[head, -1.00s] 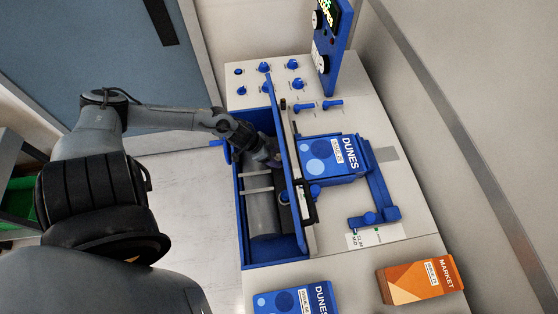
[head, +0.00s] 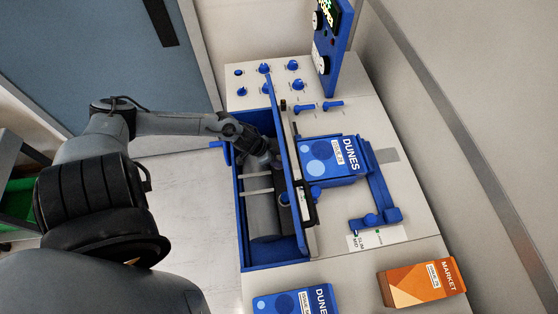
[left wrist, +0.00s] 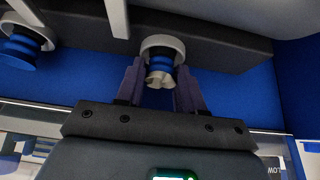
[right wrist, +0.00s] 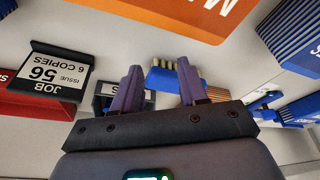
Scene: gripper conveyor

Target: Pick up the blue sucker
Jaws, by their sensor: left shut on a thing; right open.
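A blue sucker (left wrist: 160,64) with a pale ring above it and a pale lower lip shows in the left wrist view. My left gripper (left wrist: 160,78) has its two purple fingers on either side of the sucker and is shut on it. A second blue sucker (left wrist: 24,48) hangs to the left there, clear of the fingers. In the head view my left gripper (head: 263,160) reaches down into the blue-walled bay; its fingertips and the held sucker are hard to make out. My right gripper (left wrist: 160,78) is not there; in the right wrist view it (right wrist: 158,76) is open and empty.
The blue bay (head: 277,252) holds a grey roller (head: 263,215). To its right are a blue DUNES stack (head: 333,160) and a blue bracket (head: 382,185). An orange MARKET stack (head: 421,281) lies at the front. A brush (right wrist: 172,80) and a JOB card (right wrist: 57,75) show in the right wrist view.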

